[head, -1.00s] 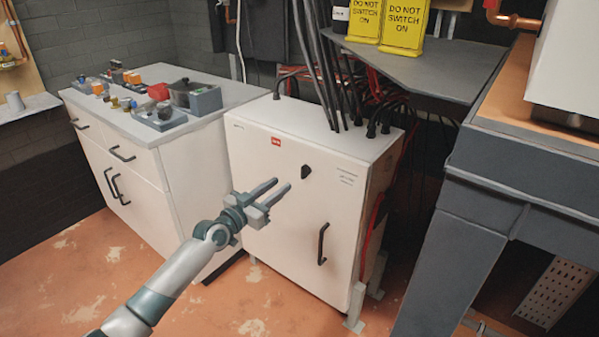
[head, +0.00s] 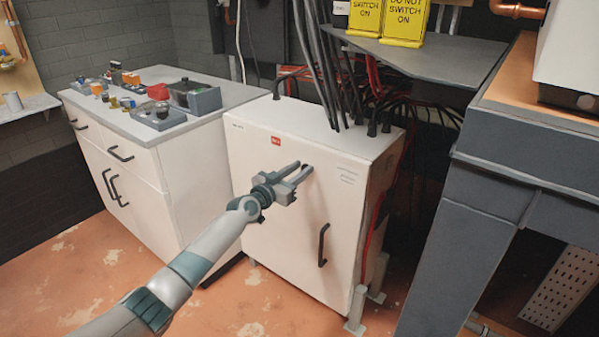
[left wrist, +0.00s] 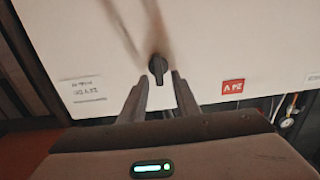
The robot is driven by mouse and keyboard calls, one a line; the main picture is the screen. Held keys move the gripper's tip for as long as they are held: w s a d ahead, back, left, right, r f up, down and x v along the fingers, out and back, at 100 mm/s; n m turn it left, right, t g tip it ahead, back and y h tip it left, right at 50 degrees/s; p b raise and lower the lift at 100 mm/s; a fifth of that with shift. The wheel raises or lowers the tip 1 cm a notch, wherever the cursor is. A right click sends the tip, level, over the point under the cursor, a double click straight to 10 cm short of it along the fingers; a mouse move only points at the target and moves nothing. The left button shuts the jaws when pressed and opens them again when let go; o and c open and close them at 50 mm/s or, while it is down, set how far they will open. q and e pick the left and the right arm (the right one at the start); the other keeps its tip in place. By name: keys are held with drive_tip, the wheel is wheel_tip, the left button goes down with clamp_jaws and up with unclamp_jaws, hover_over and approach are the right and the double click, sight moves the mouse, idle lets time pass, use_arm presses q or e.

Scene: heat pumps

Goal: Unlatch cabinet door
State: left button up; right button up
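The white cabinet (head: 285,215) stands on legs in the middle of the head view, its door closed. A black handle (head: 323,245) is on the right of its door. The small black latch knob (left wrist: 157,67) shows in the left wrist view, straight ahead between the fingertips; in the head view my gripper hides it. My left gripper (head: 305,171) is open, its two fingers pointing at the door around the knob's place. I cannot tell whether the fingers touch the knob. My right gripper is not in view.
A white drawer unit (head: 130,165) with trays of small parts stands left of the cabinet. Black cables (head: 325,65) enter the cabinet top. A dark workbench (head: 475,200) stands at right. Yellow signs (head: 404,22) stand on a shelf behind. The floor in front is open.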

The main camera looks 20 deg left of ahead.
use_arm(q)
clamp_jaws()
